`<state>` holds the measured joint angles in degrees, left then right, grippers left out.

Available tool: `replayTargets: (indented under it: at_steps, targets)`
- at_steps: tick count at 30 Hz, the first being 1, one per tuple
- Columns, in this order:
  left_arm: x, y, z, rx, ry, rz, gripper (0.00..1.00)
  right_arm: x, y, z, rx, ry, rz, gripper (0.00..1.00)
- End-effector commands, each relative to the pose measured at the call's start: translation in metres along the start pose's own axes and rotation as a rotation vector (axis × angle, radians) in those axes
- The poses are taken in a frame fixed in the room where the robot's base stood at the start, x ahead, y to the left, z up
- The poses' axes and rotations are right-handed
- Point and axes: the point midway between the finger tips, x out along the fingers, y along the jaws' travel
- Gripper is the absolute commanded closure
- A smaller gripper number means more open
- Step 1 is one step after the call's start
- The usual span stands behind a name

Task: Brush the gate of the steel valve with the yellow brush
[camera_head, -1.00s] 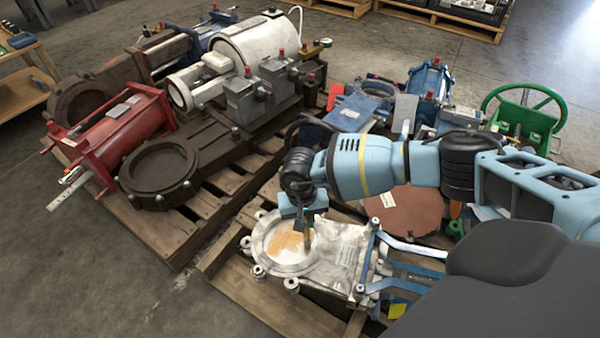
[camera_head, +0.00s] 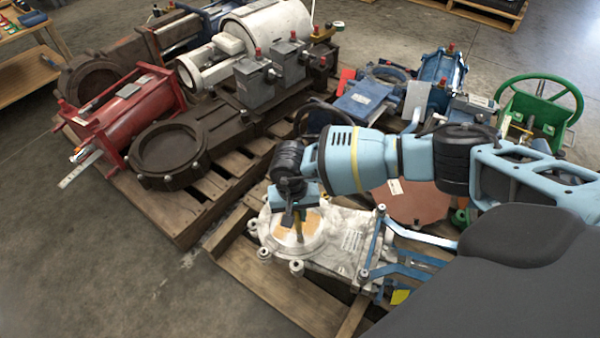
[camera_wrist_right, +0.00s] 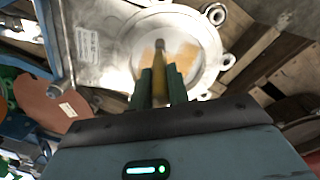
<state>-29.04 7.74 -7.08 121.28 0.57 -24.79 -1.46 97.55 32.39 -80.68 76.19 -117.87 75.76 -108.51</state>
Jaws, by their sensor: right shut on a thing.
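The steel valve (camera_head: 335,248) lies flat on a wooden pallet. Its round gate (camera_head: 283,240) shows an orange-brown patch, also seen in the right wrist view (camera_wrist_right: 190,55). My right gripper (camera_head: 297,214) is above the gate, pointing down, shut on the yellow brush. In the right wrist view the gripper's two dark fingers (camera_wrist_right: 160,85) close on the brush's yellow handle (camera_wrist_right: 158,62), which reaches over the gate. I cannot tell whether the bristles touch the gate. My left gripper is not in view.
A dark valve (camera_head: 170,155), a red actuator (camera_head: 120,115) and a white cylinder (camera_head: 265,35) lie on the pallet behind and left. A green handwheel (camera_head: 540,95) stands at right. Blue bars (camera_head: 400,265) adjoin the steel valve. The floor at lower left is clear.

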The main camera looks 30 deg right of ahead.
Motion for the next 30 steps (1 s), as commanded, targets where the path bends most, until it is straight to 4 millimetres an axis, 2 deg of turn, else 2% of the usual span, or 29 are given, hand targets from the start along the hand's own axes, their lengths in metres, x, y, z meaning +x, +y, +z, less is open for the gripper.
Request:
replayTargets:
  at_steps: [15,30]
  targets:
    - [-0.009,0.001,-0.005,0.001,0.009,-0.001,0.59,0.001,0.019,0.006,0.000,0.001,-0.001,1.00]
    - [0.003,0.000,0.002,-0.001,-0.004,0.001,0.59,0.005,0.000,0.000,0.000,-0.001,0.000,1.00]
